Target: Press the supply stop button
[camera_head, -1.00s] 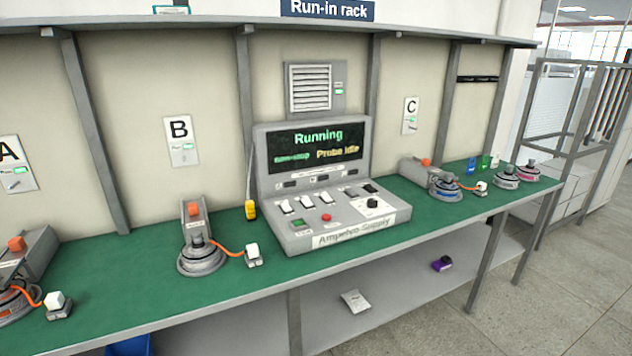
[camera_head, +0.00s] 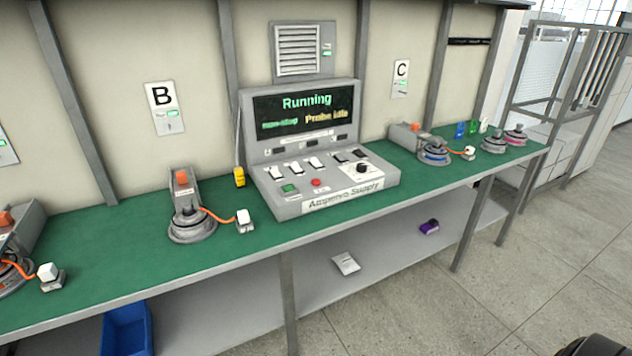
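The Ampelvo Supply console (camera_head: 345,199) stands on the green bench, and its screen (camera_head: 303,109) reads "Running" with "Probe Idle" below. A red round button (camera_head: 316,182) sits on its sloped front panel, right of a green square button (camera_head: 289,188). The small labels under the buttons are too small to read. Above them are several white switches (camera_head: 295,167), and a black knob (camera_head: 362,167) is at the right. Neither gripper is in view. A dark rounded shape at the bottom right corner cannot be made out.
The green bench top (camera_head: 105,250) carries a hub motor at station B (camera_head: 190,222), another at station C (camera_head: 434,154) and a yellow probe (camera_head: 239,177) beside the console. A lower shelf holds a blue bin (camera_head: 127,328). Grey floor (camera_head: 420,310) in front is clear.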

